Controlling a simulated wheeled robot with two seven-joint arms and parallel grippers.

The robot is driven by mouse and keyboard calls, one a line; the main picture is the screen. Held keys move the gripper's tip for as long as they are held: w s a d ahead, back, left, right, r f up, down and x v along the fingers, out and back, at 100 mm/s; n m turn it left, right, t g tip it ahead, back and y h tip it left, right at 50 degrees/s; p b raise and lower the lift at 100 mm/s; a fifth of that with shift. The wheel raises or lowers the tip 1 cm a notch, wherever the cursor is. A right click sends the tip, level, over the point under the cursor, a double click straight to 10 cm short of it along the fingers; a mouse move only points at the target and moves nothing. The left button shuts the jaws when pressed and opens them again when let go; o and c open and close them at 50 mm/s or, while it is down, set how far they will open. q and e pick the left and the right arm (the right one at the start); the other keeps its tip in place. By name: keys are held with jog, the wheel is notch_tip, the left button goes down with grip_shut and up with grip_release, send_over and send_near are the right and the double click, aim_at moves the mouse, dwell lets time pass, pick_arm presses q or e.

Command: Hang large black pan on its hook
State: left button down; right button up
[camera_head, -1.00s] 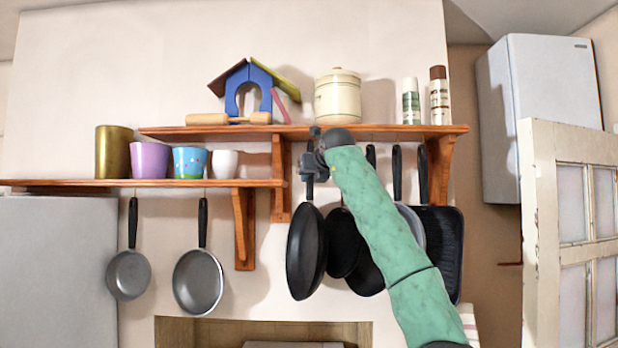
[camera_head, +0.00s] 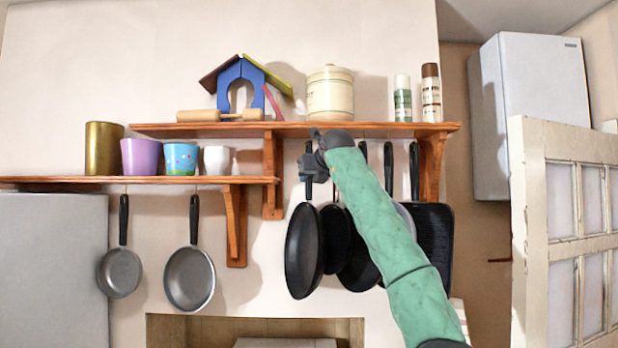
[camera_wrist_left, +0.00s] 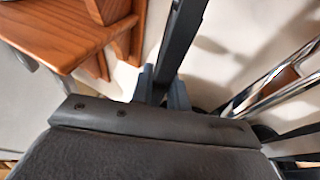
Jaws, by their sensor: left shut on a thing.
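The large black pan (camera_head: 303,250) is upright below the upper shelf, left of the other dark pans, with its handle up. My left gripper (camera_head: 308,172) is shut on its dark handle, just under the shelf's front edge. My right gripper is out of view.
More dark pans (camera_head: 358,255) hang close on the right, partly behind my arm. The wooden upper shelf (camera_head: 380,130) holds a jar (camera_head: 330,93) and a birdhouse (camera_head: 241,85). A wooden bracket (camera_head: 272,175) stands left of the gripper. Two grey pans (camera_head: 190,278) hang further left.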

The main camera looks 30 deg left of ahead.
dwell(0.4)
pick_arm(q)
grip_release()
dwell(0.4)
dwell(0.5)
jog(key=v, duration=1)
dwell(1.0)
